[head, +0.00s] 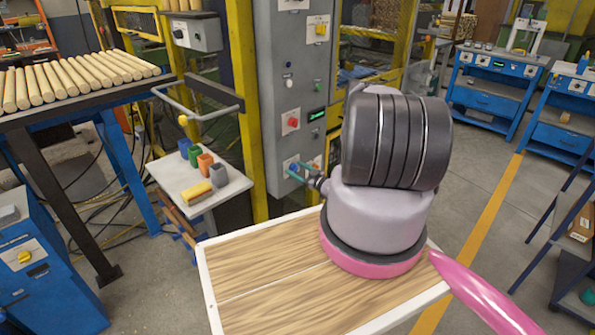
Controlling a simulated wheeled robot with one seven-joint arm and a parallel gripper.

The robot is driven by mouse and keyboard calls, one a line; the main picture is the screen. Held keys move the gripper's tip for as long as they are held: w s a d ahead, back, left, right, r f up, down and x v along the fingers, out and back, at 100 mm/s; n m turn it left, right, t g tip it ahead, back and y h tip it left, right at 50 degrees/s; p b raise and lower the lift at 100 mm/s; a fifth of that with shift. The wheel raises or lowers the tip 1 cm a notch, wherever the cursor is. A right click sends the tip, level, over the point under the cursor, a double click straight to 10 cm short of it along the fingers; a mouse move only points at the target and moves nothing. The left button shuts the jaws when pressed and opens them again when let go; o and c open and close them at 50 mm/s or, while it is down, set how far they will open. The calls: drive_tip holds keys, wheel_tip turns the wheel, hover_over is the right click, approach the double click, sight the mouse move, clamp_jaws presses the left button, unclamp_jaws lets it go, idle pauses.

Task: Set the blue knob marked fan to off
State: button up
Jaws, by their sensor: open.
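The blue knob (293,169) sits on a pale plate low on the front of the tall grey control cabinet (262,75). Its marking is too small to read, and so is its pointer setting. My gripper (298,166) is at the end of my arm, right in front of this plate, with its teal fingers beside the knob. It is open. The fingers partly cover the knob and plate, and I cannot tell whether they touch the knob.
A red knob (293,122) is above on the cabinet, and a yellow knob (321,29) is near its top. A small table (175,174) with coloured blocks stands left of the cabinet. A rack of wooden rods (75,75) is further left.

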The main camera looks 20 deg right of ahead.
clamp_jaws()
drive_tip(key=n, duration=0.5)
drive_tip(key=shift+n, duration=0.3)
drive_tip(key=n, duration=0.6)
drive_tip(key=shift+f, duration=0.1)
drive_tip(key=shift+n, duration=0.3)
idle(0.3)
unclamp_jaws()
